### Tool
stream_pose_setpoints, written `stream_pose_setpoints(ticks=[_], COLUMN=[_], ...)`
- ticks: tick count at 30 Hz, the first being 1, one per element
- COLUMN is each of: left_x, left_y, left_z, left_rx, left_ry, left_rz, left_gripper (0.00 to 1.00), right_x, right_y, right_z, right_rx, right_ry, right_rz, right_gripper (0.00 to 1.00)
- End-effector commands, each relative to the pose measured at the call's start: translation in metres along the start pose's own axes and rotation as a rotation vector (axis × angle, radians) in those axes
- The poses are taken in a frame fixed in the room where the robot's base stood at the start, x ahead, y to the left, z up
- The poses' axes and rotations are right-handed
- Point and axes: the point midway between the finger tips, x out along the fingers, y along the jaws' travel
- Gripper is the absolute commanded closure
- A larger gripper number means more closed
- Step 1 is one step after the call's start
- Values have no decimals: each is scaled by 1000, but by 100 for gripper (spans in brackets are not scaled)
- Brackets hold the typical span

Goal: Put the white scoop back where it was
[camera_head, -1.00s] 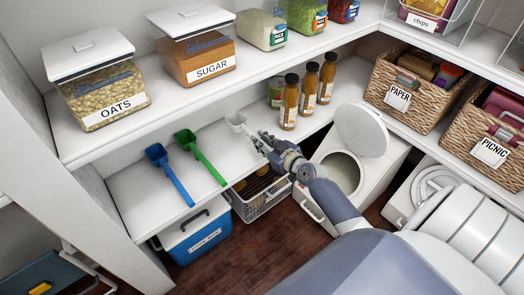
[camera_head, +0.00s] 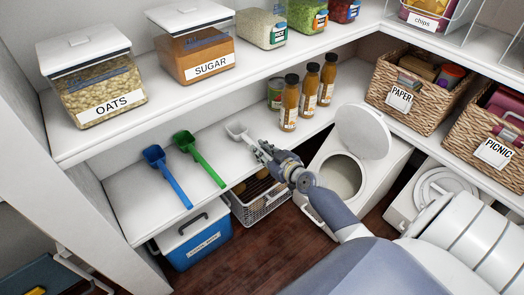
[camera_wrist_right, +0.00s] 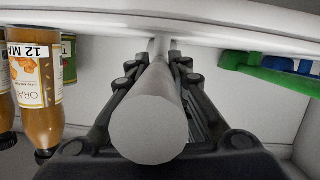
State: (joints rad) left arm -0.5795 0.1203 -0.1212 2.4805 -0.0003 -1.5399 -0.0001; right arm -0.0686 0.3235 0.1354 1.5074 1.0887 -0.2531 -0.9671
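The white scoop (camera_head: 238,131) is over the lower shelf (camera_head: 128,190), between the green scoop (camera_head: 200,158) and the bottles. Its cup faces the back of the shelf and its handle points to the front. My right gripper (camera_head: 262,149) is shut on the handle. In the right wrist view the round white handle (camera_wrist_right: 150,125) runs between the fingers (camera_wrist_right: 162,68), and the cup is mostly hidden behind it. I cannot tell whether the scoop touches the shelf. The blue scoop (camera_head: 166,175) lies left of the green one. My left gripper is not in view.
Several orange bottles (camera_head: 289,103) and a green can (camera_head: 275,92) stand just right of the white scoop. The upper shelf (camera_head: 180,107) overhangs behind it. A wire basket (camera_head: 262,207) and a blue cooler (camera_head: 195,240) are below. A white bin with raised lid (camera_head: 362,132) stands right.

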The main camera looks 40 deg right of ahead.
Motion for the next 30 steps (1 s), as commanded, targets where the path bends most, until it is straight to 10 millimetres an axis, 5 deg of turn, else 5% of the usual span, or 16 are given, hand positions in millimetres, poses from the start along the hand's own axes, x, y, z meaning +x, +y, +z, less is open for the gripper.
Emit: stream_pose_setpoints(ticks=[2, 17, 30], left_x=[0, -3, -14], left_y=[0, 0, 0], left_z=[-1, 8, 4], left_rx=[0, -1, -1], left_ry=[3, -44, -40], left_rz=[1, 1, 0], left_gripper=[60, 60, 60], right_x=[0, -2, -79], right_y=[0, 1, 0], right_z=[0, -2, -2], right_rx=[0, -1, -5], right_ry=[0, -1, -2], right_rz=[0, 0, -1], right_gripper=[64, 64, 64])
